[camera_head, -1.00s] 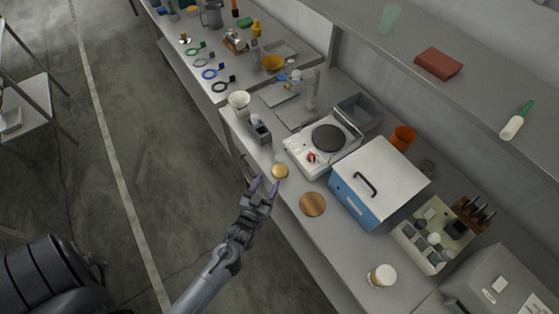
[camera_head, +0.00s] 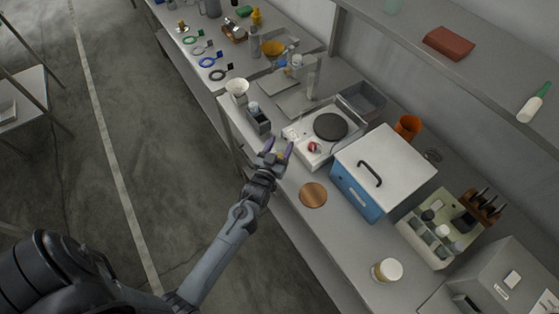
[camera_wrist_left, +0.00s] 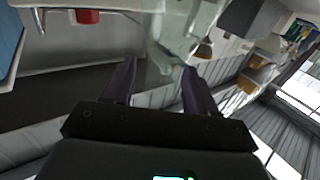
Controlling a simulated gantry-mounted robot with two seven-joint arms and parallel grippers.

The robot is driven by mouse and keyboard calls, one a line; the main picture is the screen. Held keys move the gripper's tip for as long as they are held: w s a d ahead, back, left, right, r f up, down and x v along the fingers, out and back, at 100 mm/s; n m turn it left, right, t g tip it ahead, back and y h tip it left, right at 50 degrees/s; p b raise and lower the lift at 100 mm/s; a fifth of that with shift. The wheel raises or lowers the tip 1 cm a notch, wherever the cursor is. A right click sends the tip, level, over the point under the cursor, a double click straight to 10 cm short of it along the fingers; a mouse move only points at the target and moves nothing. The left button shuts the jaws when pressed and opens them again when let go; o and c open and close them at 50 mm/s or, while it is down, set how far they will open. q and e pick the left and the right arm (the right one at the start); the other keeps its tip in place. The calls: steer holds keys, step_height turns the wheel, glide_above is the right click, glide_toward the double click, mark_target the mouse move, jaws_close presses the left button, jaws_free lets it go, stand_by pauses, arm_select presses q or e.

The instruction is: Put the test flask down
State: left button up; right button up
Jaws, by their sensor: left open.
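My left gripper (camera_head: 279,147) is open at the bench's front edge, just in front of the hotplate (camera_head: 322,132). Its two purple fingers stand apart, and they also show in the left wrist view (camera_wrist_left: 160,66). A clear glass shape (camera_wrist_left: 182,30), seemingly the test flask, shows just beyond and between the fingertips in the left wrist view; I cannot tell whether it touches them. I cannot make out the flask in the head view. A yellowish round piece is mostly hidden behind the fingers there. My right gripper is not in view.
A flat brown disc (camera_head: 313,195) lies right of the gripper, beside a blue box with a white lid (camera_head: 383,160). A grey holder (camera_head: 259,121) and a white cup (camera_head: 237,88) stand to the left. A jar with a white lid (camera_head: 387,270) stands near the front edge.

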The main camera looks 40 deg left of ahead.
arm_select(q)
steer(key=shift+w+a, duration=0.15)
steer(key=shift+w, duration=0.25)
jaws_close()
steer(key=shift+r, duration=0.1)
